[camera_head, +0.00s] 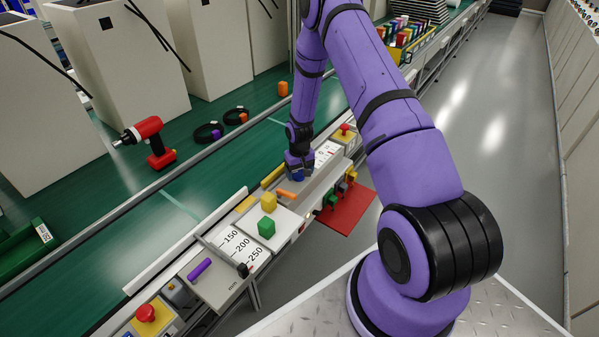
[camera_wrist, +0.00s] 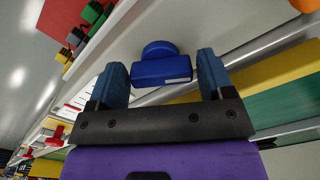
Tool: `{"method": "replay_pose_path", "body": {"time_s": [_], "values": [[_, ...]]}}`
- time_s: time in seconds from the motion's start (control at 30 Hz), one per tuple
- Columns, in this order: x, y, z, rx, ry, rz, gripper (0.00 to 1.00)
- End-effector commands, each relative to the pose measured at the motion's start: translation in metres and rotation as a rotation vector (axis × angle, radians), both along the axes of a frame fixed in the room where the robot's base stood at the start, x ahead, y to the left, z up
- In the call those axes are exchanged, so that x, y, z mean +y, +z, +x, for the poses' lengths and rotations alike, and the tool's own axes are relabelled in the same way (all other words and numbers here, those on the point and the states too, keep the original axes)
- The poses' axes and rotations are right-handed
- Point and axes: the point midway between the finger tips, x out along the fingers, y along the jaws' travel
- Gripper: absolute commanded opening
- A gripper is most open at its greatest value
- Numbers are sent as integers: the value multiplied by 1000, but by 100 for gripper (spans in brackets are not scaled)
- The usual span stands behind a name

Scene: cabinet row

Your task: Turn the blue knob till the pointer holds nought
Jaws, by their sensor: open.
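The blue knob (camera_wrist: 160,70) shows in the wrist view, a block-like grip with a rounded part behind it on a pale panel. A thin pale mark lies along its lower right edge. My gripper (camera_wrist: 161,78) has its two blue fingers apart, one on each side of the knob. I cannot tell whether either finger touches it. In the head view my gripper (camera_head: 298,172) is low over the panel row, and the knob cannot be told apart from the blue fingers. No pointer reading or nought mark can be made out.
A red plate (camera_head: 347,209) juts out at the front. The right aisle is clear.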

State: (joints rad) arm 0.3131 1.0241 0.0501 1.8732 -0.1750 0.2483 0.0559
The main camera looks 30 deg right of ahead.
Motion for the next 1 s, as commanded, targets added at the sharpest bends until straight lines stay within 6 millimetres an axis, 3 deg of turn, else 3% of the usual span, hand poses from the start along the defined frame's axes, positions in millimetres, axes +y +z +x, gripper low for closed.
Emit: {"method": "replay_pose_path", "body": {"time_s": [0.17, 0.6, 0.8, 1.0], "values": [[0, 14, 1, -1, 0, 0, 74], [0, 88, 0, -2, 0, 0, 74], [0, 105, 0, 0, 0, 0, 74], [0, 108, 0, 0, 0, 0, 74]]}}
